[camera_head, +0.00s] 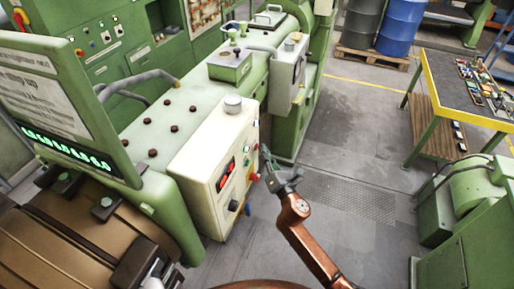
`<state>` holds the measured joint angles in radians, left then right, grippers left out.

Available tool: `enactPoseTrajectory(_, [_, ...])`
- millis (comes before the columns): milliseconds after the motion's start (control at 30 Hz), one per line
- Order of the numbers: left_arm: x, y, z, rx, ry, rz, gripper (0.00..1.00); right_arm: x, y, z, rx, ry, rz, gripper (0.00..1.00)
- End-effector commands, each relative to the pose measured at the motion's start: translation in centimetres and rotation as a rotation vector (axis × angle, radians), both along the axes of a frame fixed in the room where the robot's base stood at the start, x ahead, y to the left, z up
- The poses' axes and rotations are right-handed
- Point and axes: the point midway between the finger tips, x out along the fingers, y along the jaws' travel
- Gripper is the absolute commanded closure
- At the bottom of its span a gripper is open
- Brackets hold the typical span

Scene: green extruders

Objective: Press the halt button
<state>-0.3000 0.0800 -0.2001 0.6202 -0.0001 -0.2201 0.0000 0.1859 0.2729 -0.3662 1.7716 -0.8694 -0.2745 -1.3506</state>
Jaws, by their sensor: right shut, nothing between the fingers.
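The cream control box (215,165) is fixed to the side of the green machine. Its front panel faces right and carries a red display, small coloured buttons and a dark knob. A red button (254,177) sticks out at the panel's right edge; I cannot read any label that marks it as the halt button. My right gripper (265,152) is shut and empty, just right of the panel and slightly above the red button. It looks apart from the button, though the depth is hard to judge. My left gripper is not in view.
A green machine (470,215) is at the right, below a workbench (440,84) with small parts. A blue drum (401,27) stands on a pallet behind. The grey floor between is clear.

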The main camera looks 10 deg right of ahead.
Motion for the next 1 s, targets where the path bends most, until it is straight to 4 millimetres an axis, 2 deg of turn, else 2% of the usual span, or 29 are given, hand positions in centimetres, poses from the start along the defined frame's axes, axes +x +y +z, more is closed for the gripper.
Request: enactPoseTrajectory(1000, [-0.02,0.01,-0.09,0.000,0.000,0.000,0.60,0.42,0.68,-0.02,-0.001,0.000,0.000,1.00])
